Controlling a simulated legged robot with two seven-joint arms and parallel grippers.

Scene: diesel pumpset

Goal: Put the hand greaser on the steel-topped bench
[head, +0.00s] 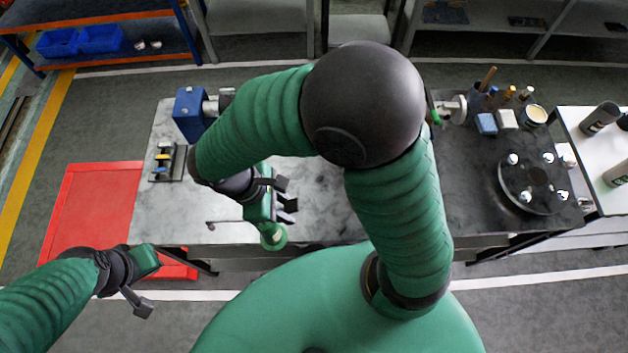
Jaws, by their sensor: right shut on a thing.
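The steel-topped bench (220,222) is the grey, worn top left of centre, partly hidden by my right arm. My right gripper (287,196) shows over it with dark fingers, shut on the hand greaser (273,237). Of the greaser I make out a green part with a pale round end, close to the bench's front edge in the picture. The rest is hidden by the gripper, and I cannot tell whether it touches the top. My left gripper (150,285) is empty at lower left, in front of the bench; its opening is unclear.
A dark bench (463,200) at right holds a round flange (533,184), bottles and blocks. A red floor panel (92,210) lies at left.

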